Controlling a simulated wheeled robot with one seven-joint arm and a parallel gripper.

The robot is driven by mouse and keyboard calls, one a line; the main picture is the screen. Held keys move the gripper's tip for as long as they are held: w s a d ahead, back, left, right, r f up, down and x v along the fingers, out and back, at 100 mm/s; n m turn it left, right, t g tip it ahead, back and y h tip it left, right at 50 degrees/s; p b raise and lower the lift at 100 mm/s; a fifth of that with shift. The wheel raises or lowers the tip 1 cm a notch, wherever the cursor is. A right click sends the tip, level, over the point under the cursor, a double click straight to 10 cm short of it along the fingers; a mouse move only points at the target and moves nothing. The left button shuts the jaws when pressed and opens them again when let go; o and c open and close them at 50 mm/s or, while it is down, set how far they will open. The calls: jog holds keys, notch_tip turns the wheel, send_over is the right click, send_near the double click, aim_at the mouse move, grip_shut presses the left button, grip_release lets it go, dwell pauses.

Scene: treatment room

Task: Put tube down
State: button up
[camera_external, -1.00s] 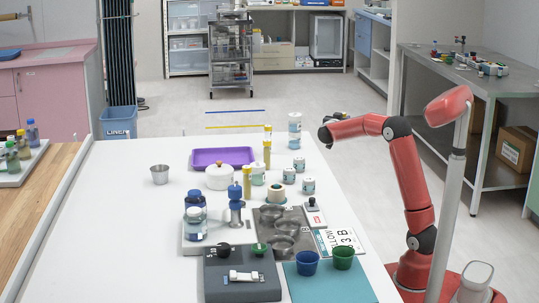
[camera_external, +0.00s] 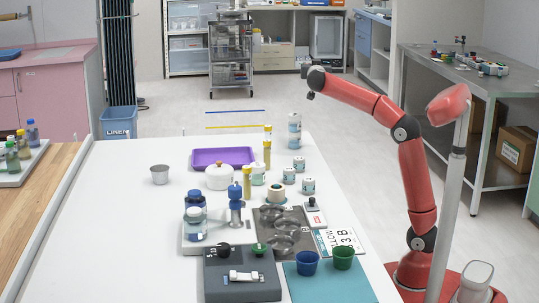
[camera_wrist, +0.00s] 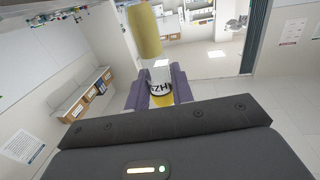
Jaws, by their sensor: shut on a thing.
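In the wrist view my gripper (camera_wrist: 158,92) is shut on a tube (camera_wrist: 145,32) with a long yellow end, a white label with black letters and a yellow part near the jaws. The tube stands up between the two grey-purple fingers. In the outside view the end of my arm (camera_external: 315,80) is raised beyond the far right of the white table; its fingers and the held tube cannot be made out there. Two other yellow-capped tubes, one farther back (camera_external: 267,154) and one nearer (camera_external: 246,184), stand on the table (camera_external: 110,215).
A purple tray (camera_external: 203,157), a metal cup (camera_external: 160,175), white jars (camera_external: 289,175) and a white-and-blue bottle (camera_external: 294,130) stand towards the table's back. The table's left side is clear.

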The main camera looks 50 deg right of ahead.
jog(key=a+r+n+t+y, duration=0.2)
jog(key=a+n+t+y, duration=0.5)
jog(key=a, duration=2.6)
jog(key=s+a+n+y+p, duration=0.1)
jog(key=s+a+n+y, duration=0.15)
jog(key=s+a, duration=0.4)
jog(key=s+a+n+y, duration=0.1)
jog(key=s+a+y, duration=0.25)
jog(key=a, duration=0.55)
jog(key=s+a+n+y+p, duration=0.1)
jog(key=s+a+y, duration=0.25)
jog(key=a, duration=0.45)
jog(key=s+a+n+g+y, duration=0.1)
jog(key=s+a+n+y, duration=0.25)
jog(key=s+a, duration=0.6)
jog(key=s+a+n+g+y, duration=0.15)
jog(key=s+a+y, duration=0.35)
jog(key=s, duration=0.8)
jog(key=s+a+n+g+y, duration=0.2)
jog(key=s+n+g, duration=0.1)
jog(key=s, duration=1)
jog(key=s+a+n+g+y, duration=0.3)
jog(key=s, duration=0.9)
jog(key=shift+t, duration=0.25)
jog(key=shift+s+f+p, duration=0.15)
jog(key=shift+f+p, duration=0.05)
jog(key=shift+f, duration=4.75)
jog(key=shift+s+f+p, duration=0.15)
jog(key=shift+f+p, duration=0.05)
jog(key=shift+f, duration=4.7)
